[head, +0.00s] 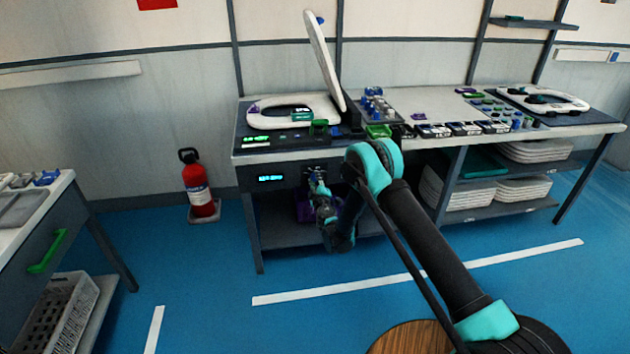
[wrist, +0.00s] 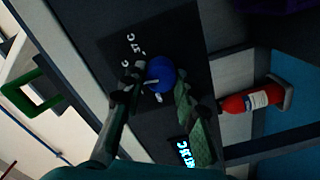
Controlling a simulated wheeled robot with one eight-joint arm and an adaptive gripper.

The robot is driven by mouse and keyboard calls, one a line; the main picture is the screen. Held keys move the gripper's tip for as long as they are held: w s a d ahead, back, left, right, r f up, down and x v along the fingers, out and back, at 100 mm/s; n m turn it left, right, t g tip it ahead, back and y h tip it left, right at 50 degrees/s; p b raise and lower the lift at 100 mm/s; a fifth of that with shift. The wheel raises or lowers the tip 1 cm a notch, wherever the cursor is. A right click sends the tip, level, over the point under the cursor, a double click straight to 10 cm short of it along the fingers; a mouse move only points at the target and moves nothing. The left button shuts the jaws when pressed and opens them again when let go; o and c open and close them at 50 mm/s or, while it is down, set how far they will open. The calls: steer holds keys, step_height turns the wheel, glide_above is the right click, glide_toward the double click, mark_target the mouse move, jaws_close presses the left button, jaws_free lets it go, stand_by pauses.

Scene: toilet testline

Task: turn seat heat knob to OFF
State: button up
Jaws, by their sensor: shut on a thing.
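The seat heat knob is a round blue knob (wrist: 161,72) with a white pointer mark, on a dark panel (wrist: 118,48) with small white lettering. In the wrist view my gripper (wrist: 158,84) has one finger on each side of the knob and is shut on it. The lettering is too small and partly covered to read, so I cannot tell which setting the pointer marks. A lit cyan display (wrist: 187,152) is on the same front. In the head view my gripper (head: 318,186) is at the bench front, and the arm hides much around it.
A toilet seat with raised lid (head: 322,60) stands on the bench (head: 250,162). Parts and small boxes line the top. A red fire extinguisher (head: 197,183) stands left, and also shows in the wrist view (wrist: 250,100).

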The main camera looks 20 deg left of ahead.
steer(key=n, duration=0.4)
steer(key=shift+s+f+n, duration=0.1)
steer(key=shift+n, duration=0.2)
steer(key=n, duration=0.3)
steer(key=shift+n, duration=0.4)
steer(key=n, duration=0.3)
steer(key=shift+f, duration=0.1)
steer(key=shift+n, duration=2)
jaws_close()
steer(key=o, duration=1.1)
jaws_free()
steer(key=shift+o, duration=0.2)
